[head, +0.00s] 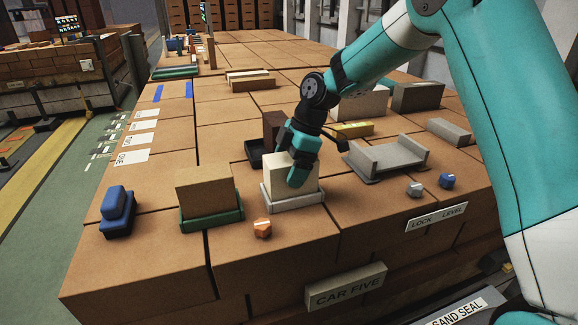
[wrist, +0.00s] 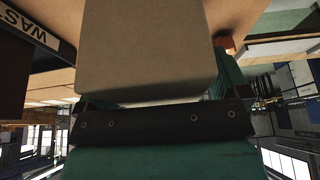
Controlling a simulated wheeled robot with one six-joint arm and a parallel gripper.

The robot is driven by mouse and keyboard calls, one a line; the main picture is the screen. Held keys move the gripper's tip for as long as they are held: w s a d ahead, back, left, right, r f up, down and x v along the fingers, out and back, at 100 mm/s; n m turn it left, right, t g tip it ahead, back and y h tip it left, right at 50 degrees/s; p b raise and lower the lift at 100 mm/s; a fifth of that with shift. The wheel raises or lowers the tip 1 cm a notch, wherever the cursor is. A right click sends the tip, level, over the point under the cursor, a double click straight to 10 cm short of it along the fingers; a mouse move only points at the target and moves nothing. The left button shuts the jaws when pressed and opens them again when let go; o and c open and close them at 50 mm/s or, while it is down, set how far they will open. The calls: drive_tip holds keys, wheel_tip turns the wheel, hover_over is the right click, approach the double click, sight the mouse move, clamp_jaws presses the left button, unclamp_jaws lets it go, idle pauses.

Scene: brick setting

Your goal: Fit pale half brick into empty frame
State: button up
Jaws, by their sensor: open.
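The pale half brick (head: 279,177) stands upright in a light grey frame (head: 293,201) near the front of the brick-topped surface. My gripper (head: 302,170) is open at the brick, with a teal finger against or just in front of its near face; the far finger is mostly hidden. In the wrist view a broad pale face, apparently the brick (wrist: 148,50), fills the top middle. Whether the brick sits fully down in the frame I cannot tell. To the left, a green frame (head: 212,220) holds a tan brick (head: 204,191).
A black tray (head: 254,151) with a dark brown brick (head: 273,128) is just behind my gripper. A grey cradle (head: 388,158) stands to the right. An orange nut-like piece (head: 262,228) lies in front, and a blue stacked piece (head: 117,210) at far left.

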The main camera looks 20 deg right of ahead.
drive_tip(key=b+v, duration=0.1)
drive_tip(key=v, duration=1)
drive_tip(key=shift+d+r, duration=0.15)
drive_tip(key=shift+r, duration=0.25)
drive_tip(key=shift+s+r, duration=0.15)
drive_tip(key=shift+s, duration=0.1)
drive_tip(key=s+a+r+m, duration=0.1)
drive_tip(key=s+a+m, duration=0.25)
drive_tip(key=s, duration=0.45)
drive_tip(key=s+a+r+m, duration=0.1)
drive_tip(key=s+a+m, duration=0.2)
drive_tip(key=s+a, duration=0.35)
drive_tip(key=s+f+m, duration=0.2)
drive_tip(key=s, duration=0.6)
drive_tip(key=s+d+f+m, duration=0.1)
drive_tip(key=s+f+m, duration=0.1)
drive_tip(key=s, duration=0.6)
drive_tip(key=shift+d+f, duration=0.25)
drive_tip(key=shift+d, duration=0.1)
drive_tip(key=shift+f+m, duration=0.1)
drive_tip(key=shift+m, duration=0.15)
